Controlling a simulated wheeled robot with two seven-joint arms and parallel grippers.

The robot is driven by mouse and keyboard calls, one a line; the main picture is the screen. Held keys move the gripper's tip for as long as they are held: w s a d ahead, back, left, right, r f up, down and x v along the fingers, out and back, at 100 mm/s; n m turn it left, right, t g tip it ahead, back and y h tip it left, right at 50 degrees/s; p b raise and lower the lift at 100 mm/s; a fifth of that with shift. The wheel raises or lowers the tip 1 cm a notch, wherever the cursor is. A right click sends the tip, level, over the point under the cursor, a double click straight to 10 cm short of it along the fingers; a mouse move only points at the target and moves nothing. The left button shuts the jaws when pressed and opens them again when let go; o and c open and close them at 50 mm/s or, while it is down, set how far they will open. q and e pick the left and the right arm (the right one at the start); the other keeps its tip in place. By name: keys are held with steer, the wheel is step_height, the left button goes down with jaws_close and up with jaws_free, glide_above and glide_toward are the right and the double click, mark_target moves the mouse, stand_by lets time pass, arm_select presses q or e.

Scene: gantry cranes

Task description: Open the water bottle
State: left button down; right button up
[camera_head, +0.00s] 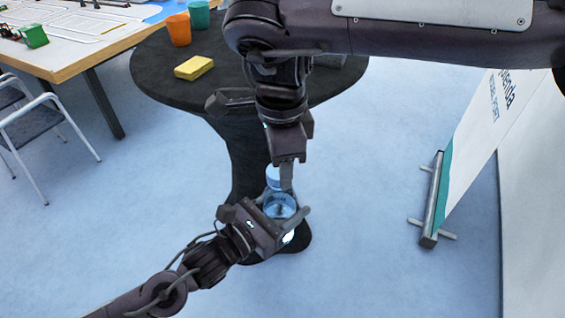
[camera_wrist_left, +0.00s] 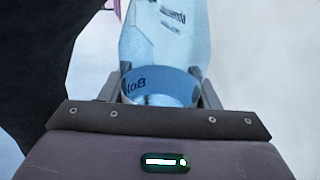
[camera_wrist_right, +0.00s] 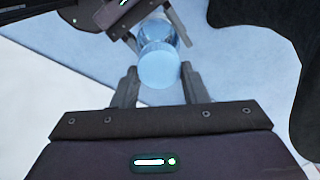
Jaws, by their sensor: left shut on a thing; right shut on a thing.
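A clear bluish water bottle (camera_head: 280,206) is held in the air by my left gripper (camera_head: 284,211), whose fingers are shut around its body. The left wrist view shows the bottle (camera_wrist_left: 165,35) between the fingers, with lettering on it. My right gripper (camera_head: 280,172) comes down from above and is shut on the light blue cap (camera_head: 272,182). In the right wrist view the cap (camera_wrist_right: 159,68) sits between the fingertips, with the bottle (camera_wrist_right: 160,30) behind it. I cannot tell whether the cap is still joined to the bottle neck.
A black table (camera_head: 150,75) behind carries a yellow sponge (camera_head: 194,67), an orange cup (camera_head: 179,29) and a teal cup (camera_head: 199,14). A wooden table (camera_head: 70,62) and a chair (camera_head: 40,125) stand left. A banner (camera_head: 470,135) stands right. The blue floor is clear between.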

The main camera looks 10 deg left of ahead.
steer(key=shift+w+a+n, duration=0.15)
steer(key=shift+a+n, duration=0.05)
steer(key=shift+n, duration=0.4)
steer(key=shift+d, duration=0.15)
steer(key=shift+r, duration=0.25)
steer(key=shift+w+r, duration=0.1)
steer(key=shift+r, duration=0.85)
